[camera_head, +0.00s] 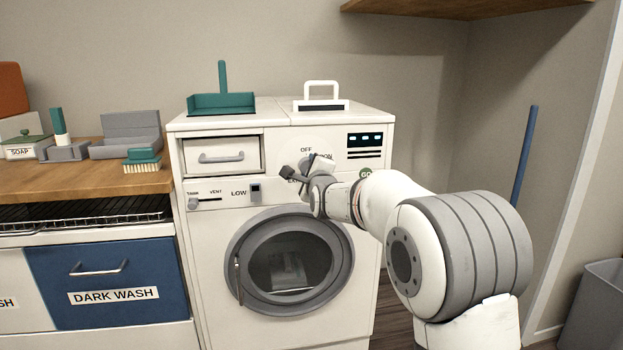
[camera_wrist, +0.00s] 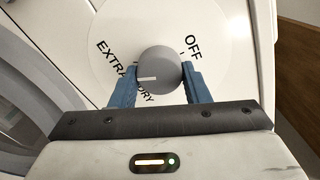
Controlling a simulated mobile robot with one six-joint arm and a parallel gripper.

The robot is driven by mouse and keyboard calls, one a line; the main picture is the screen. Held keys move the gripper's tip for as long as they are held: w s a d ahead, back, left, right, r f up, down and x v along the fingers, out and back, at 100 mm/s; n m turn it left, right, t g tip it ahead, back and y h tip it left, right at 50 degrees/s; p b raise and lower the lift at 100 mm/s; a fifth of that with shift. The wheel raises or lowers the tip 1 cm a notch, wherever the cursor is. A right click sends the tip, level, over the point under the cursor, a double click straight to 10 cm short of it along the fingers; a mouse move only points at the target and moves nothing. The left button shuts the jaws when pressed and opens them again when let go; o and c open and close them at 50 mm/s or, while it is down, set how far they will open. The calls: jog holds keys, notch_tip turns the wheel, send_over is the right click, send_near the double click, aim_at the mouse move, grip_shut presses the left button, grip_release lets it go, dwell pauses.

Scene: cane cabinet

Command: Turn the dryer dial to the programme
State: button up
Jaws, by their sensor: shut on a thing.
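The dryer dial (camera_wrist: 165,68) is a round grey knob on a white face, with a white mark on its left side. That mark points toward the EXTRA DRY label (camera_wrist: 112,60), which is partly covered by a finger. The OFF label (camera_wrist: 193,47) is at the dial's upper right. My gripper (camera_wrist: 162,74) has its two blue fingers closed on opposite sides of the dial. In the head view, my gripper (camera_head: 308,166) is at the dryer's (camera_head: 215,250) control panel and hides the dial.
The round glass door (camera_head: 290,262) below is shut. A GO button (camera_head: 366,173) is right of the dial, with a small display (camera_head: 365,139) above. A slider (camera_head: 255,192) and a drawer (camera_head: 222,157) are to the left. A teal dustpan (camera_head: 221,103) stands on top.

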jog(key=shift+m+b, duration=0.55)
jog(key=shift+m, duration=0.25)
jog(key=o, duration=1)
jog(key=p+v, duration=0.1)
jog(key=v, duration=0.6)
jog(key=shift+s+d, duration=0.1)
jog(key=shift+s, duration=0.3)
